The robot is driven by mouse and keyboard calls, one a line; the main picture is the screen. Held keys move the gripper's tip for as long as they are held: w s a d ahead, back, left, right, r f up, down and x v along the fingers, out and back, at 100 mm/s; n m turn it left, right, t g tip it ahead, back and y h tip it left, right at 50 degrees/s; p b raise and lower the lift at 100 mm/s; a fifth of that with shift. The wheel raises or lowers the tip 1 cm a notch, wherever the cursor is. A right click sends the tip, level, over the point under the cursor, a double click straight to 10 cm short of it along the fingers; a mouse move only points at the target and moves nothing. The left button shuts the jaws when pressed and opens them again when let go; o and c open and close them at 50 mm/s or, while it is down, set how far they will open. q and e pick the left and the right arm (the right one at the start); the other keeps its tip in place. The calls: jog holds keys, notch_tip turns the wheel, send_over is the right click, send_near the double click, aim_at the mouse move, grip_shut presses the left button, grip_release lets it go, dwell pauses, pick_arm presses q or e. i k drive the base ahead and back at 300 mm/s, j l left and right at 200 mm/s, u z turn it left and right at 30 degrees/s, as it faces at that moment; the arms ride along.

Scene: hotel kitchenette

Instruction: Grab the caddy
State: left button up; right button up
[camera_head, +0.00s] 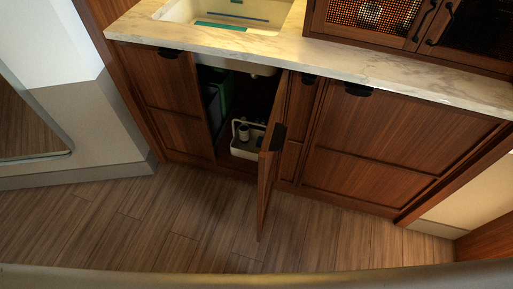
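The caddy (244,150) is a pale, open-topped carrier with a raised handle. It stands upright on the floor of the open under-sink cabinet, near the front. A small pale bottle or cup and a dark item show in it. The open cabinet door (268,182) hides its right side. Neither of my grippers is in view.
The door stands swung out into the room at the opening's right. A dark green bin or box (217,100) is inside the cabinet, left of and behind the caddy. Above are the marble counter (345,66) and sink (232,14). The wood floor (165,225) in front is clear.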

aim_at(254, 137)
jog(key=i+j+z, duration=0.1)
jog(key=j, duration=0.35)
jog(key=i+j+z, duration=0.15)
jog(key=j, duration=0.35)
jog(key=i+j+z, duration=0.1)
jog(key=j, duration=0.35)
jog(key=i+j+z, duration=0.15)
jog(key=j, duration=0.35)
